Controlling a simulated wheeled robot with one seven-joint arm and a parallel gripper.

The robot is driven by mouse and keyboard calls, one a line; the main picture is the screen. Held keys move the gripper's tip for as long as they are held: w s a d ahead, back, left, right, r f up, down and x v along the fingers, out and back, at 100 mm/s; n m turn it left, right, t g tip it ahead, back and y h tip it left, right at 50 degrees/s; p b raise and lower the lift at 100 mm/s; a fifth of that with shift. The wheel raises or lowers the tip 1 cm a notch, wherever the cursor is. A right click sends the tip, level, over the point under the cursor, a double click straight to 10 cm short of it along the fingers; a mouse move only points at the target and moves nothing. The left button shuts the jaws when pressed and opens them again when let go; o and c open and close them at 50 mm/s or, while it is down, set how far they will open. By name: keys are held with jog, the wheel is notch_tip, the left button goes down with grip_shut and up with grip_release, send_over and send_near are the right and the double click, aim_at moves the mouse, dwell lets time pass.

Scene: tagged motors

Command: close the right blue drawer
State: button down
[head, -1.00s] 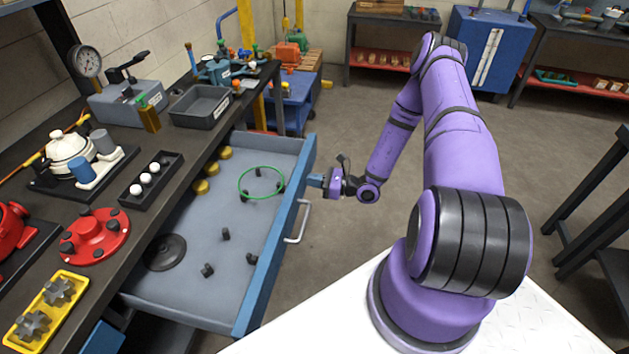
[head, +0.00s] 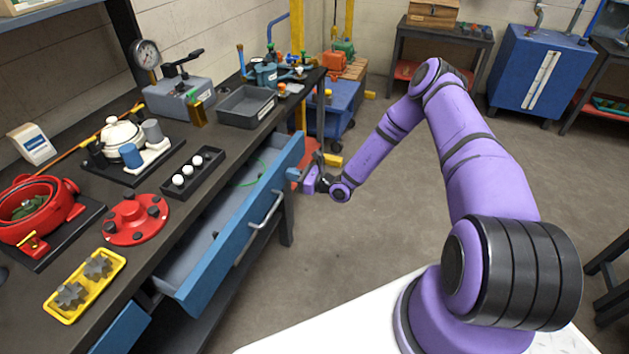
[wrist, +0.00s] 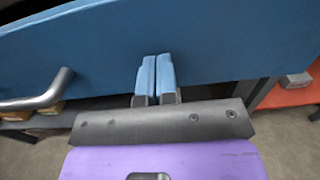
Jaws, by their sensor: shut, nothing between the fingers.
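The right blue drawer (head: 222,250) under the dark workbench is partly open, with a narrow strip of its grey inside showing. Its silver handle (head: 265,211) is on the front; the handle also shows at the left of the wrist view (wrist: 40,98). My gripper (head: 294,174) is at the far end of the drawer front, beyond the handle. In the wrist view its two blue fingertips (wrist: 155,78) are together and point at the blue front panel (wrist: 225,45), apparently touching it. Nothing is between them. A green ring (head: 255,172) inside the drawer is partly hidden by the bench.
The bench top (head: 165,215) holds a red flange (head: 136,220), a yellow tray with gears (head: 85,285), a black tray with white balls (head: 192,172) and a grey bin (head: 250,106). Another blue drawer front (head: 120,330) is at lower left. The floor (head: 350,235) right of the drawer is clear.

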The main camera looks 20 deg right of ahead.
jog(key=x, duration=1)
jog(key=shift+w+a, duration=0.1)
jog(key=shift+a, duration=0.05)
jog(key=shift+w+a+r, duration=0.1)
jog(key=shift+w+a, duration=0.05)
jog(key=shift+w, duration=0.05)
jog(key=shift+a+r, duration=0.1)
